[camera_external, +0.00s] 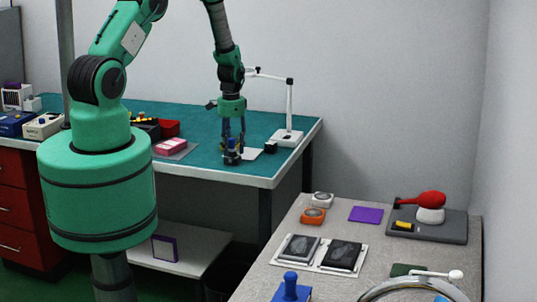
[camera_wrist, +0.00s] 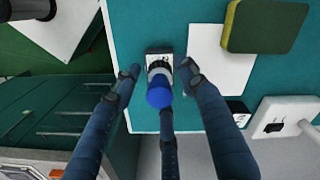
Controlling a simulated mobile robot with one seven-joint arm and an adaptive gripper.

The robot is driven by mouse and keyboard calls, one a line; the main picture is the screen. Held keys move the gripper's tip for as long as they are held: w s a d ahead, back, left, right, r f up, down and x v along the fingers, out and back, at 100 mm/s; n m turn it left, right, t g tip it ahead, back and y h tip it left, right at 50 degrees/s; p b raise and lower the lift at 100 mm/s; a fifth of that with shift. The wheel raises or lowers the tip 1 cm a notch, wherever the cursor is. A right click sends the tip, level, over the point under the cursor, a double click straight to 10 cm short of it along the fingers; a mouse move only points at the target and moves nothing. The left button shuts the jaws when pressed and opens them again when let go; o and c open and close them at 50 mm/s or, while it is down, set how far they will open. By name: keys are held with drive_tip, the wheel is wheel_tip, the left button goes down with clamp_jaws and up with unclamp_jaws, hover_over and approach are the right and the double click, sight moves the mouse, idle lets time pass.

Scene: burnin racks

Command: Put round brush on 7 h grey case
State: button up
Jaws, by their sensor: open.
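My gripper (camera_external: 232,152) points down just above the front edge of the teal bench. In the wrist view its fingers (camera_wrist: 160,85) are open and spread around a blue round-knobbed thing (camera_wrist: 159,93) with a grey collar, possibly the round brush. I cannot tell whether any finger touches it. Its lower end is at a small dark block with a white face (camera_wrist: 157,53). A small black box with a pale label (camera_wrist: 236,108) lies nearby, and also shows in the external view (camera_external: 270,147). I cannot read any "7 h" mark, so the grey case is not certain.
A white sheet (camera_wrist: 218,68), a yellow-green sponge (camera_wrist: 262,24) and a white lamp base (camera_wrist: 283,118) lie close by. The right table holds a white tray (camera_external: 318,267), a grey slab (camera_external: 453,232) and other items.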

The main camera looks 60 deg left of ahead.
sight(232, 139)
drive_tip(key=shift+r, duration=0.15)
drive_tip(key=shift+r+b, duration=0.6)
drive_tip(key=shift+r, duration=5.3)
